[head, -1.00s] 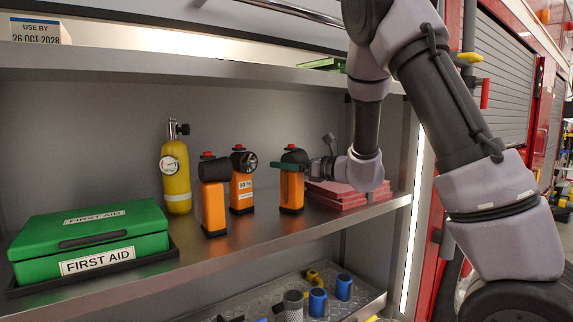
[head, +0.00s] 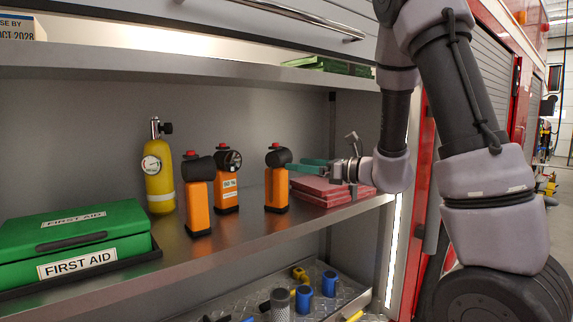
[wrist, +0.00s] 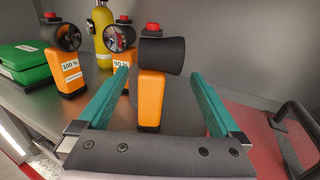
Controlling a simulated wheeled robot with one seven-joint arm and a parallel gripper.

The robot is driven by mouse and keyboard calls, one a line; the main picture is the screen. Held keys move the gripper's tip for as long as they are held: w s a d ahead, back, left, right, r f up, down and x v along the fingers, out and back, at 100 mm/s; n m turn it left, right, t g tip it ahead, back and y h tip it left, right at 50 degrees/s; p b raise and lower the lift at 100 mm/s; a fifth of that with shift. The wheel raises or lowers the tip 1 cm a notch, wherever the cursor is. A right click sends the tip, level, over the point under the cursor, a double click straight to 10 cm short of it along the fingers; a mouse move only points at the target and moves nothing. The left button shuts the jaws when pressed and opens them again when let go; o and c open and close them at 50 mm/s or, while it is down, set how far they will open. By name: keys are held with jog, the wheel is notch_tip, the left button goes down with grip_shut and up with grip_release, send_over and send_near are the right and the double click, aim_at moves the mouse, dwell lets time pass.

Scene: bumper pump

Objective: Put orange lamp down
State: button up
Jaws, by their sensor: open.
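Three orange lamps with black heads and red top buttons stand upright on the metal shelf. The right lamp (head: 276,186) is the one nearest my gripper (head: 300,166). In the wrist view the same lamp (wrist: 150,95) stands just beyond and between the green fingers of my gripper (wrist: 163,92), which is open and empty. The middle lamp (head: 226,190) and the left lamp (head: 198,200) stand to its left. The wrist view shows a "90 %" label on the middle lamp (wrist: 120,70) and a "100 %" label on another lamp (wrist: 70,72).
A yellow cylinder (head: 159,180) with a gauge stands behind the lamps. A green first aid box (head: 72,240) sits at left. Red flat pads (head: 318,192) lie under my gripper at right. The shelf front (head: 235,228) is clear. A lower tray holds blue cylinders (head: 303,298).

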jog(key=s+r+n+g+h, duration=0.25)
jog(key=s+n+g, duration=0.55)
jog(key=s+n, duration=0.65)
jog(key=s+d+r+n+t+h, duration=0.1)
jog(key=s+d+n+t+h, duration=0.1)
jog(key=d+h, duration=0.3)
jog(key=s+d+r+n+t+h, duration=0.2)
jog(key=s+d+n+t+h, duration=0.1)
jog(key=d, duration=0.6)
jog(key=s+n+h, duration=0.1)
jog(key=s+h, duration=0.1)
jog(key=shift+s, duration=0.3)
jog(key=shift+r+h, duration=0.1)
jog(key=shift+h, duration=0.15)
